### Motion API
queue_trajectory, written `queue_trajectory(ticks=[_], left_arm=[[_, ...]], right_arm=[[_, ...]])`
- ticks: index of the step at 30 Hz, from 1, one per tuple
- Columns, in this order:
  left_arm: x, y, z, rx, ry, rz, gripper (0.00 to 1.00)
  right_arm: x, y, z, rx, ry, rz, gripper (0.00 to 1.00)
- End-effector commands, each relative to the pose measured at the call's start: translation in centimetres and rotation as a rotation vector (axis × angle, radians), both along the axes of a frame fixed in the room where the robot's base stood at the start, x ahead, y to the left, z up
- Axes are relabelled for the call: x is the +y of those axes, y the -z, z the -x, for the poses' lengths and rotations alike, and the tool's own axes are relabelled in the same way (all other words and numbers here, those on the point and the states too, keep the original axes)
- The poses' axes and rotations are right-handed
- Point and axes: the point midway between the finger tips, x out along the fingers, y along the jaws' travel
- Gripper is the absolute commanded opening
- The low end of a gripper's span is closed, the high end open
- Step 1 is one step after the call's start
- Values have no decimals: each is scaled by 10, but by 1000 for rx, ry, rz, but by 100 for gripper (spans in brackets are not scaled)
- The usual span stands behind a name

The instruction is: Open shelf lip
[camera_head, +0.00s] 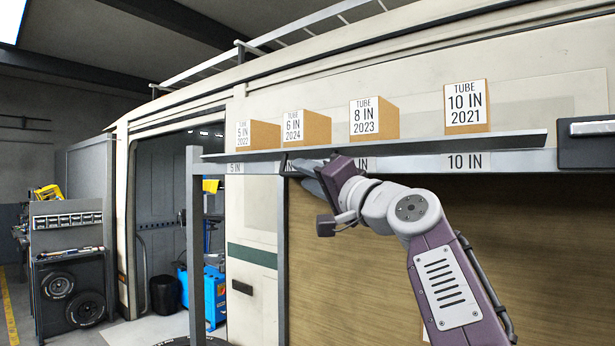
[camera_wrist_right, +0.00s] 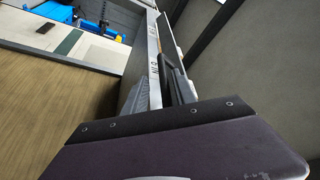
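The shelf lip (camera_head: 420,146) is a long dark grey strip along the front of the shelf, in front of the box bottoms. Below it runs a pale label rail (camera_head: 500,162) marked 5 IN to 10 IN. My right gripper (camera_head: 303,172) is at the shelf front near the 6 IN label, fingers pointing left and apart. In the right wrist view the fingers (camera_wrist_right: 160,92) lie on either side of the labelled rail and a dark bar; contact cannot be told. My left gripper is not in view.
Several cardboard tube boxes (camera_head: 374,118) stand on the shelf. A dark box with a pale bar (camera_head: 590,140) is at the right end. A shelf post (camera_head: 194,240) stands at the left. Tyres (camera_head: 86,308) sit on a far rack. A wooden panel (camera_head: 350,270) is behind my arm.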

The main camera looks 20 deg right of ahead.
Motion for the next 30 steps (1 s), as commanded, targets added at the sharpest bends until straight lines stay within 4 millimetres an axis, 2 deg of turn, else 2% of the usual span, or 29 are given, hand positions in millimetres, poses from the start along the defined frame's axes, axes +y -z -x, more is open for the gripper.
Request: queue_trajectory(ticks=[5, 10, 16, 21, 30], left_arm=[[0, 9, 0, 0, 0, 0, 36], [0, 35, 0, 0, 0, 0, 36], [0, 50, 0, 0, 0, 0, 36], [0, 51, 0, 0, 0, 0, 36], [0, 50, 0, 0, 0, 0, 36]], right_arm=[[-3, 5, 7, -1, 1, 1, 33], [-17, 18, 41, -2, 5, 0, 33], [-30, 24, 73, 0, 5, -1, 33], [-33, 24, 81, 1, 0, -2, 33], [-32, 23, 81, 1, 0, -2, 33]])
